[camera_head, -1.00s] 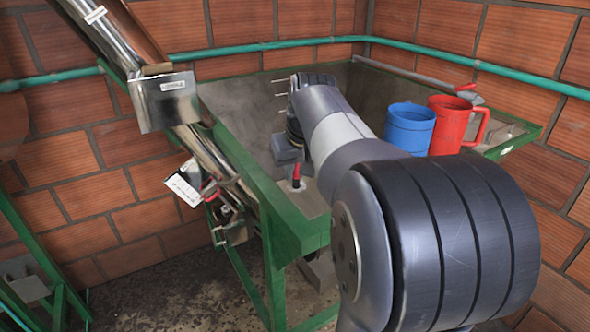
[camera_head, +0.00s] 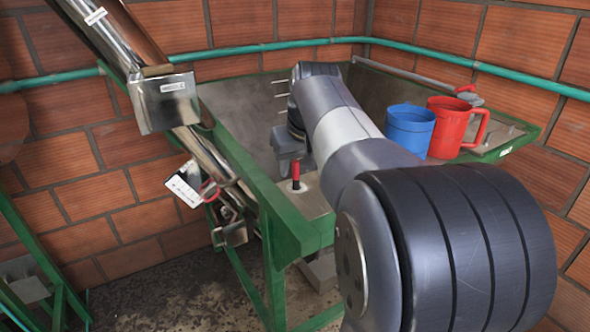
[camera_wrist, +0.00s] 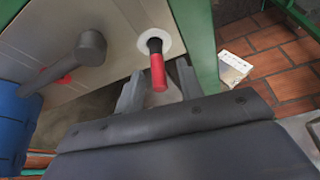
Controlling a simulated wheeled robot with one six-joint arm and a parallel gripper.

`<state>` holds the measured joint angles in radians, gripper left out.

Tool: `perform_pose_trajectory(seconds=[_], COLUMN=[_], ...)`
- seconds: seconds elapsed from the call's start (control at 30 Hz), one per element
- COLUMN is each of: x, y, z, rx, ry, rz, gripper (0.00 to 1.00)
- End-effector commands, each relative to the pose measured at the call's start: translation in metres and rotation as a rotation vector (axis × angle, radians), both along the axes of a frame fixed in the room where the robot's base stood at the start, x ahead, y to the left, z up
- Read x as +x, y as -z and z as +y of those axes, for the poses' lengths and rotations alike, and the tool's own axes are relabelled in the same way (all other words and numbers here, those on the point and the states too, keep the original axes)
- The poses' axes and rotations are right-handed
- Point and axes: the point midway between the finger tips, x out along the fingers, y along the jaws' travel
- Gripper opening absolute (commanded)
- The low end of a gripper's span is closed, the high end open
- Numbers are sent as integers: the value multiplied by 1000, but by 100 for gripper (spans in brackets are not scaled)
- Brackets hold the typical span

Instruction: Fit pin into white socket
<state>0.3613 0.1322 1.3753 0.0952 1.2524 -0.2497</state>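A pin with a red handle and black collar (camera_head: 296,172) stands upright on the pale plate beside the green frame. In the wrist view the pin (camera_wrist: 157,70) points toward the camera, and its black end meets the white ring-shaped socket (camera_wrist: 174,46). How deep it sits in the socket is hidden. My gripper (camera_wrist: 159,72) is open, with one grey finger on each side of the red handle and gaps showing. In the head view my gripper (camera_head: 291,158) is just above and behind the pin, partly hidden by my arm.
A grey lever handle (camera_wrist: 88,50) stands on the plate near the pin. A blue cup (camera_head: 409,131) and red cup (camera_head: 451,127) stand on the right. A steel tube (camera_head: 103,33) slopes down at left, with a white tag (camera_head: 183,189) below it. Green frame edges (camera_head: 292,232) border the plate.

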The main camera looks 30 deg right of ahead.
Motion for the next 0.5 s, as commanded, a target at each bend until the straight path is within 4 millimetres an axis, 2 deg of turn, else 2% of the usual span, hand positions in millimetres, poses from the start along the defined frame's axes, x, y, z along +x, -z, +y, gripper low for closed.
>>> perform_pose_trajectory(seconds=[0.1, 0.3, 0.5], x=[-10, -26, -35], y=[-27, -65, -86], z=[1, 3, 4], rx=[-2, -1, 0], ry=[0, 1, 0], rz=[-5, -4, -1], gripper=[36, 36, 36])
